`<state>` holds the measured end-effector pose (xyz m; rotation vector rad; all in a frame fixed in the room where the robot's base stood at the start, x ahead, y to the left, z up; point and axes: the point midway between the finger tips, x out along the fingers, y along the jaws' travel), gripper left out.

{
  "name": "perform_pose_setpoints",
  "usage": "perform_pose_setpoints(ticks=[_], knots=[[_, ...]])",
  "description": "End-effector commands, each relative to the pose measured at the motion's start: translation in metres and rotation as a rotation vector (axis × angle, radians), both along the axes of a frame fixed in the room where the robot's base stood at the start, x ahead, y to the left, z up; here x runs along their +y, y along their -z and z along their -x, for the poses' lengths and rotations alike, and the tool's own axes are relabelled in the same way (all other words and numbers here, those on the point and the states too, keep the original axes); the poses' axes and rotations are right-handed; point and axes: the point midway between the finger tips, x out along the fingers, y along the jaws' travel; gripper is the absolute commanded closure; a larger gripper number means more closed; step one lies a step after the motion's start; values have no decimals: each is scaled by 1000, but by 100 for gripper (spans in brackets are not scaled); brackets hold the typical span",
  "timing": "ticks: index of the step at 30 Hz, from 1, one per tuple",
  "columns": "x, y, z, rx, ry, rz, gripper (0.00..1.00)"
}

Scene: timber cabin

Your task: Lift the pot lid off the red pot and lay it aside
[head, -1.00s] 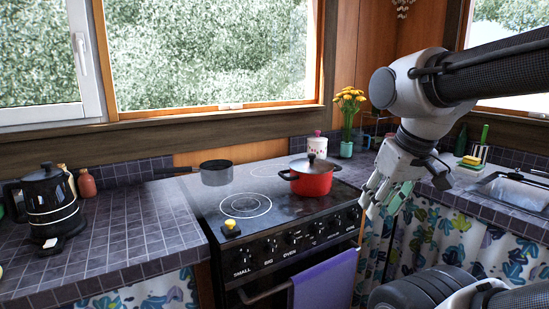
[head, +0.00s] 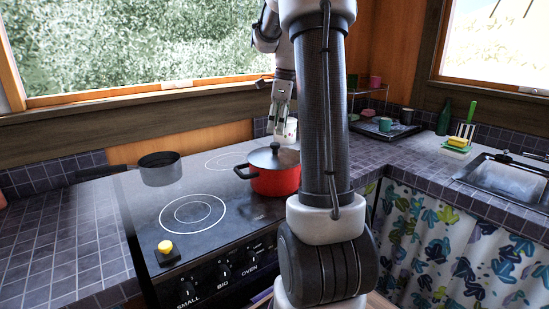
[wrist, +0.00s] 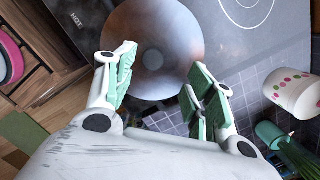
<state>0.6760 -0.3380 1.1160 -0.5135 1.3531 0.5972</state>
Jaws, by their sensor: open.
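The red pot (head: 276,183) stands on the right part of the black stove top, partly hidden by my arm. Its dark grey lid (head: 262,161) sits on it, with a black knob (head: 275,148) at the centre. In the wrist view the lid (wrist: 150,25) is a large round disc, seen from above. My gripper (head: 277,138) is over the pot. In the wrist view my gripper (wrist: 162,60) is open, one finger on each side of the lid's lower half, with nothing held between them. I cannot tell whether the fingers touch the lid.
A grey saucepan (head: 160,170) stands at the stove's back left, and a yellow-topped black item (head: 166,249) at its front left. A dotted canister (wrist: 296,95) and a teal vase (wrist: 270,133) stand close behind the pot.

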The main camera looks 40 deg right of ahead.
Motion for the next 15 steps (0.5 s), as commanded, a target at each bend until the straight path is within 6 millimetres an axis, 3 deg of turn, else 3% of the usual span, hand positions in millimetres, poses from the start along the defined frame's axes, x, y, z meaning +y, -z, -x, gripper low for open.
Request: perform_pose_setpoints(ticks=[15], knots=[[12,68,1,2,-1,-1,46]])
